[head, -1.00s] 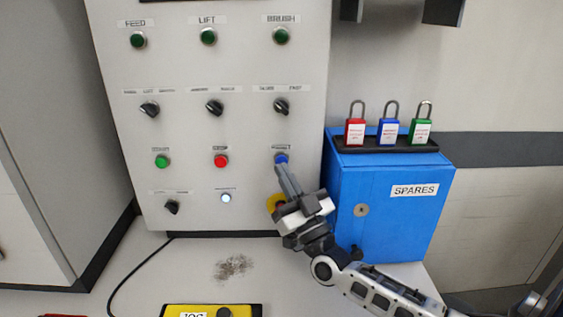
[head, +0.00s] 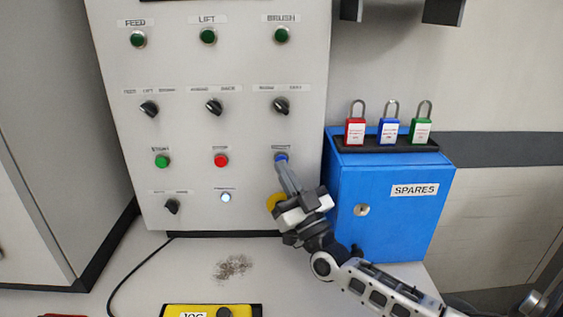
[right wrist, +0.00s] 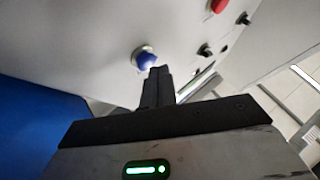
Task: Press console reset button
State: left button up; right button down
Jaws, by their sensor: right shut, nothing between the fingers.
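The blue reset button (head: 281,157) sits at the right of the console's row of push buttons, beside the red stop button (head: 221,160) and the green start button (head: 162,161). My right gripper (head: 284,168) is shut and empty, its fingertips just below the blue button in the head view. In the right wrist view the blue button (right wrist: 145,58) shows just beyond and left of the closed fingertips (right wrist: 158,70). I cannot tell whether they touch it. My left gripper is not in view.
A yellow-ringed control (head: 275,202) lies partly hidden behind my right gripper. A blue SPARES box (head: 385,215) with three padlocks on top stands close right of the console. A yellow JOG pendant (head: 180,311) lies on the table in front.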

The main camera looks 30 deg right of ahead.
jog(key=shift+w+d, duration=0.25)
jog(key=shift+w, duration=0.15)
dwell(0.6)
dwell(0.3)
jog(key=shift+s+a+p, duration=0.45)
jog(key=shift+s, duration=0.3)
